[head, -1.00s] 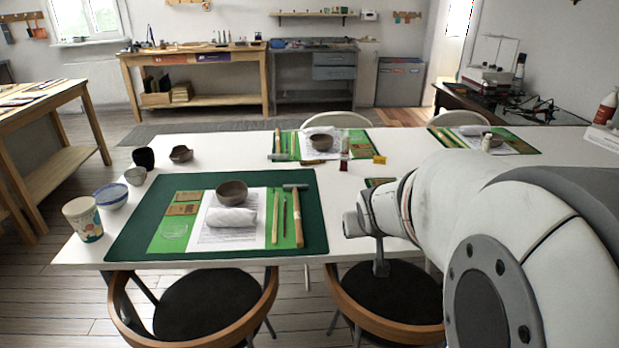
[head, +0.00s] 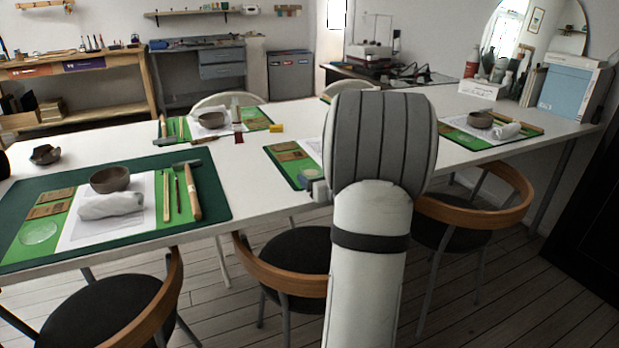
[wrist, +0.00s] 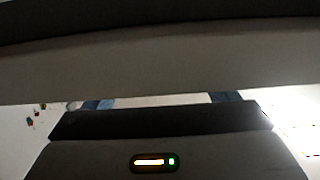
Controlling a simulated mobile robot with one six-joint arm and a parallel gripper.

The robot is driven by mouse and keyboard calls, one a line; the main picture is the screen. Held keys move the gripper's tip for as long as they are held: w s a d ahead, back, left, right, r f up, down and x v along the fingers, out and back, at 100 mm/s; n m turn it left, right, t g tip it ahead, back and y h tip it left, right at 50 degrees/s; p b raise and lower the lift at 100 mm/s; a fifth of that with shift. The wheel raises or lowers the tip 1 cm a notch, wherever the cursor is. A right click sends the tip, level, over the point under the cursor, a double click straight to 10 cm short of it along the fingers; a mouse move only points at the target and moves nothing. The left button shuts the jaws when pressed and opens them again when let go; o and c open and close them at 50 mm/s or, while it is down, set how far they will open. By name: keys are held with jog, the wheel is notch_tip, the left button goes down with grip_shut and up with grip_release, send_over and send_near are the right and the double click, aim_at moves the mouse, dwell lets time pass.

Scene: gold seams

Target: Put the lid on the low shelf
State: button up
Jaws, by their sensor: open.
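I cannot pick out a lid for certain. A clear, pale round disc (head: 40,233) lies flat on the green sheet at the left place of the table. Another small round pale thing (head: 310,174) shows at the middle place, partly hidden by my arm. The low shelf may be the bottom board (head: 102,113) of the wooden workbench at the back left. My gripper shows in the wrist view (wrist: 162,99), its two dark fingertips wide apart, with nothing seen between them. In the head view my arm hides most of it, over the table's front side.
The long white table (head: 252,162) holds brown bowls (head: 110,179), rolled cloths and wooden tools on mats. Chairs (head: 290,262) with curved wooden backs stand along its front edge. A blue box (head: 568,95) and bottles stand at the right end. Plank floor is clear at lower right.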

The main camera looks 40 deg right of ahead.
aim_at(307, 167)
jog(key=b+x, duration=0.1)
jog(key=x, duration=0.3)
jog(key=shift+w, duration=0.1)
jog(key=shift+c, duration=0.4)
jog(key=shift+r, duration=0.1)
jog(key=c, duration=1)
